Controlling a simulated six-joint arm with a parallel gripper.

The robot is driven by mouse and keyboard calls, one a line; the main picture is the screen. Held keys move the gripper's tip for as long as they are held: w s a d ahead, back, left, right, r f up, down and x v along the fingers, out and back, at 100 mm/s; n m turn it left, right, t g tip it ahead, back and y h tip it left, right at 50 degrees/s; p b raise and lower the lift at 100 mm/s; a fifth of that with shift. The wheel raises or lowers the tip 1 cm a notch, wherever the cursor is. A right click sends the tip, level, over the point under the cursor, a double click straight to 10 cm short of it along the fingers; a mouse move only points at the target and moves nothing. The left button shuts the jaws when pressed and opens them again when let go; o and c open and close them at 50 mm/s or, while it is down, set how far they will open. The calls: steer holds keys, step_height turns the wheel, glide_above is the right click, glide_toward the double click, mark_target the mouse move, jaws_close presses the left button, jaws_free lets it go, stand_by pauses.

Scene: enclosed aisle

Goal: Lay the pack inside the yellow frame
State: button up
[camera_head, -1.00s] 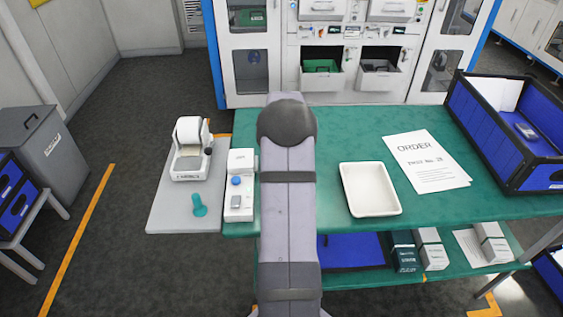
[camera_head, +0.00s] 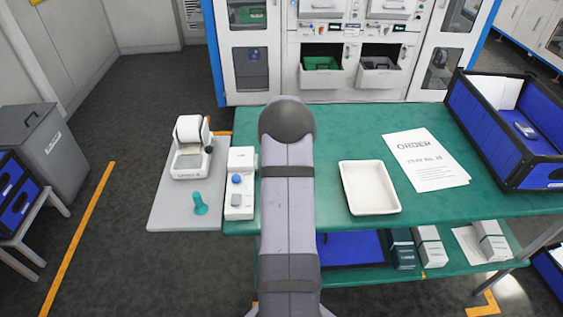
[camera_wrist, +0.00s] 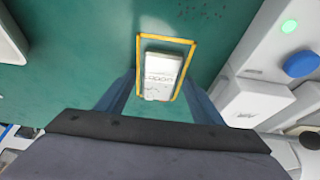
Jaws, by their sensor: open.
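The white pack (camera_wrist: 162,72), with printed text, lies within the outline of the yellow frame (camera_wrist: 166,39) on the green table in the wrist view. Its near end is close to the frame's near edge. My gripper (camera_wrist: 160,97) is open, with one blue-grey finger on each side of the pack's near end. I cannot tell whether the fingers touch it. In the head view my arm hides the pack, the frame and the gripper.
A white device with a blue button (camera_head: 236,180) stands close on one side, and a white tray (camera_head: 370,187) on the other. An order sheet (camera_head: 427,160) and a blue crate (camera_head: 480,130) are farther right. A label printer (camera_head: 190,150) stands on the grey side shelf.

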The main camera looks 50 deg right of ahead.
steer(key=shift+r, duration=0.1)
steer(key=shift+s+a+r, duration=0.1)
steer(key=shift+s+r, duration=0.05)
steer(key=shift+r, duration=0.45)
steer(key=b+v, duration=0.3)
steer(key=v, duration=0.8)
steer(key=a+f+n+g+y, duration=0.1)
steer(key=a+f+n+y, duration=0.2)
steer(key=a, duration=1.9)
steer(key=s+a+f+n+g, duration=0.1)
steer(key=s+a+f+n, duration=0.1)
steer(key=s+a, duration=0.5)
steer(key=s+a+f+n+g, duration=0.1)
steer(key=s+a+f+n, duration=0.1)
steer(key=s+a+n, duration=0.2)
steer(key=s+a, duration=0.3)
steer(key=a, duration=0.3)
steer(key=shift+s+f, duration=0.2)
